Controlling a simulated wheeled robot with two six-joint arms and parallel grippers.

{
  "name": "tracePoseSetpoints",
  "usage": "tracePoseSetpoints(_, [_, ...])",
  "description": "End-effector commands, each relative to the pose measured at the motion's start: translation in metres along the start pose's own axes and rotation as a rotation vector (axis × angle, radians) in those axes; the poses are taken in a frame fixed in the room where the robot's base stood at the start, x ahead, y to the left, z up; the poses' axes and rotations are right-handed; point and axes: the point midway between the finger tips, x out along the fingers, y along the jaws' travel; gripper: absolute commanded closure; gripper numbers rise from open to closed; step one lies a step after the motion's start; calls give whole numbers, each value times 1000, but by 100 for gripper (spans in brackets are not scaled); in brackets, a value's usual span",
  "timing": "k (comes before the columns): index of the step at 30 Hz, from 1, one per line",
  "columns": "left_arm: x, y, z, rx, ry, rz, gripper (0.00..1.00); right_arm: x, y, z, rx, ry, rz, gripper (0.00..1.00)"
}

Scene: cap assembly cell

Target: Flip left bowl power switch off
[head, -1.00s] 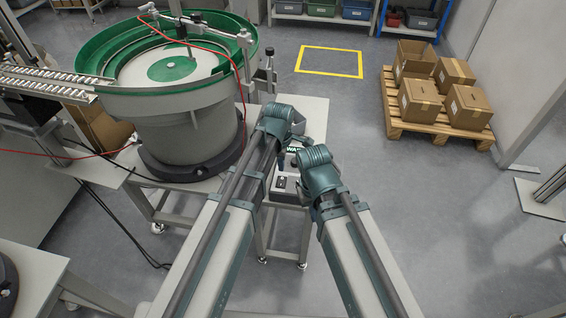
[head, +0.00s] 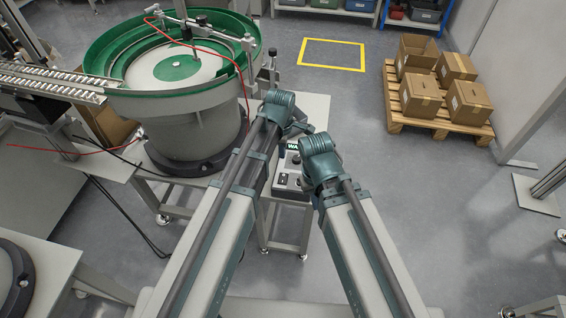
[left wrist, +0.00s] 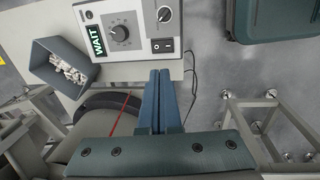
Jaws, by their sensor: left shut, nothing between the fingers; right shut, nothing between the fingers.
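I cannot tell which way the rocker is set. My left gripper (left wrist: 160,73) is shut and empty, its tips just below the switch in the picture; contact is not visible. It also shows in the head view (head: 302,127). My right gripper (head: 318,150) is beside the box, fingers mostly hidden.
The green-rimmed bowl feeder (head: 185,115) stands left of my arms. A dark bin of small pale parts (left wrist: 65,68) is left of the box. A cable (left wrist: 191,95) hangs right of it. A pallet of cartons (head: 440,115) stands at the right; floor between is free.

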Motion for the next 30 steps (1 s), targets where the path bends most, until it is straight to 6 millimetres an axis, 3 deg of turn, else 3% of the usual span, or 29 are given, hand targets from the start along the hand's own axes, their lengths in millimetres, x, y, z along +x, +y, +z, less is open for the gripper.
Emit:
tracePoseSetpoints(3, [0, 8, -3, -1, 0, 1, 100, -1, 0, 0, 0, 0, 0, 100])
tracePoseSetpoints(17, [6, 6, -3, 1, 0, 1, 100, 6, 0, 0, 0, 0, 0, 100])
tracePoseSetpoints(30, [56, 6, -3, 1, 0, 1, 100, 54, -5, -3, 0, 0, 0, 100])
